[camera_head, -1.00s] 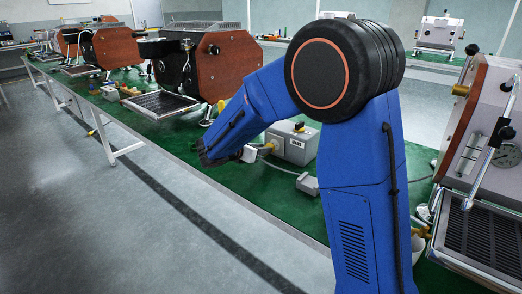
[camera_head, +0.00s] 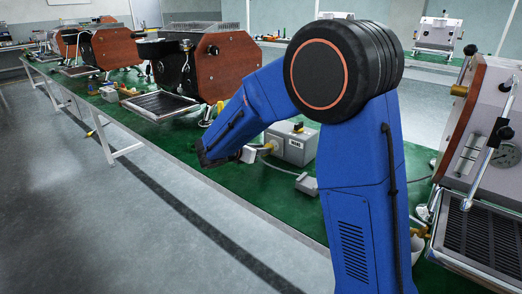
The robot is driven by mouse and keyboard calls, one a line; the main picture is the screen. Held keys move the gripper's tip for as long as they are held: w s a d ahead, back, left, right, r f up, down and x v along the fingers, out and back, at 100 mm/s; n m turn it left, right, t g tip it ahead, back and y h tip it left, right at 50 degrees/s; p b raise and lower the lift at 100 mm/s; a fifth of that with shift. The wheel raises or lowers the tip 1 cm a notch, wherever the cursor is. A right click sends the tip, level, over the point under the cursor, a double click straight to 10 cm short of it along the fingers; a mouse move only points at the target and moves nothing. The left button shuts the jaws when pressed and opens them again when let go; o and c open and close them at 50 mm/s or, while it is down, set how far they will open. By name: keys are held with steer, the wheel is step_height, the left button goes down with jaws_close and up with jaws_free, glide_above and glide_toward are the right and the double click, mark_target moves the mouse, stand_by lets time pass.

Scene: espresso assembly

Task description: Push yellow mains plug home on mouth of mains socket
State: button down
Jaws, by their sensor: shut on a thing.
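The yellow mains plug (camera_head: 268,147) shows as a small yellow patch at the left side of a grey box (camera_head: 292,148) on the green bench. The mains socket appears to be on that side of the box, but its mouth is hidden. My gripper (camera_head: 256,151) reaches in from the left past the bench's front edge and is shut on the plug. The fingers are small and partly hidden here. I cannot tell whether the plug is fully seated or only at the mouth.
A small grey block (camera_head: 307,184) with a pale cable lies on the bench in front of the box. Wood-sided espresso machines (camera_head: 218,68) stand behind to the left. Another machine (camera_head: 480,150) stands at the right. My blue arm hides the bench's middle.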

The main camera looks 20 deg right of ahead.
steer(key=shift+w+d, duration=0.7)
steer(key=shift+d, duration=0.25)
stand_by(0.6)
steer(key=c, duration=1.4)
jaws_free()
steer(key=shift+a, duration=0.1)
steer(key=v, duration=1.7)
steer(key=shift+s+r, duration=0.1)
steer(key=shift+r, duration=0.05)
steer(key=shift+a, duration=0.1)
